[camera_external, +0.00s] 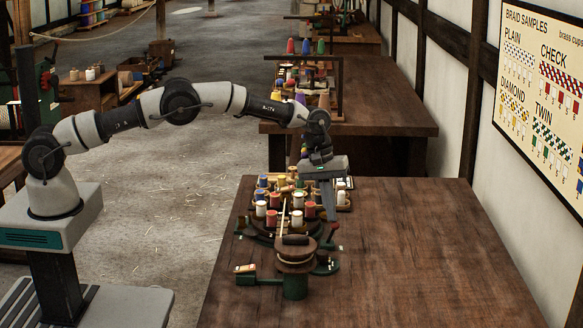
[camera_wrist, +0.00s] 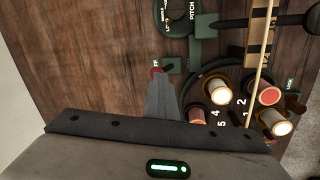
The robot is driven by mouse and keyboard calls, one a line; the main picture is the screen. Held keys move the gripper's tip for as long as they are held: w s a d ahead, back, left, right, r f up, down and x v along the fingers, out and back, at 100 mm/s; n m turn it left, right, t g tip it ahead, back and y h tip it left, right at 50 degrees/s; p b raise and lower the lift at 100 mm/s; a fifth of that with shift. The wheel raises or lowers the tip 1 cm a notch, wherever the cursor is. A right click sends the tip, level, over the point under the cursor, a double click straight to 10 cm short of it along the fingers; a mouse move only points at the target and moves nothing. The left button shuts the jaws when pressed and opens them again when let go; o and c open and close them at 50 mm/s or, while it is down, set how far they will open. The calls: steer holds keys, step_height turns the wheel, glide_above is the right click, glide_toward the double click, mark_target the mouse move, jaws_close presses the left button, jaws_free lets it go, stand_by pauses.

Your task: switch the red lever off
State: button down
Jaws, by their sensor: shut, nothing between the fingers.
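The red lever shows as a small red knob (camera_external: 336,226) at the right side of the braiding machine (camera_external: 295,285) on the near bench. In the wrist view the red knob (camera_wrist: 156,70) is partly hidden behind the fingertips, close to a small green plate. My gripper (camera_external: 332,217) points down just above the knob, and its fingers are shut with nothing between them. In the wrist view my gripper (camera_wrist: 160,80) reaches to the knob; I cannot tell whether it touches it. Which way the lever is set is not clear.
Several thread bobbins (camera_external: 298,218) crowd the machine left of my gripper. A dial marked PITCH (camera_wrist: 178,14) and numbered bobbin places lie close by. The bench (camera_external: 420,250) is bare to the right. A wall with a braid sample board (camera_external: 545,90) bounds the right side.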

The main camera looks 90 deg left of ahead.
steer(key=shift+d+f, duration=0.1)
stand_by(0.5)
steer(key=v, duration=1.7)
steer(key=shift+r+p, duration=0.35)
steer(key=s+d+r+m+t+p, duration=0.1)
steer(key=s+d+r+m+p, duration=0.15)
steer(key=s+d+r, duration=0.55)
steer(key=s+d+r+m+t+p, duration=0.1)
steer(key=s+d+r+m, duration=0.3)
steer(key=s+r, duration=0.65)
steer(key=s+d+m+p, duration=0.1)
steer(key=s+d+m, duration=0.3)
steer(key=s, duration=0.8)
steer(key=s+d+f+m+t+p, duration=0.1)
steer(key=s+d+m, duration=0.3)
steer(key=s, duration=0.7)
steer(key=shift+s+f+m+y+p, duration=0.3)
steer(key=shift+s+m+y, duration=0.05)
steer(key=shift+s+y, duration=0.05)
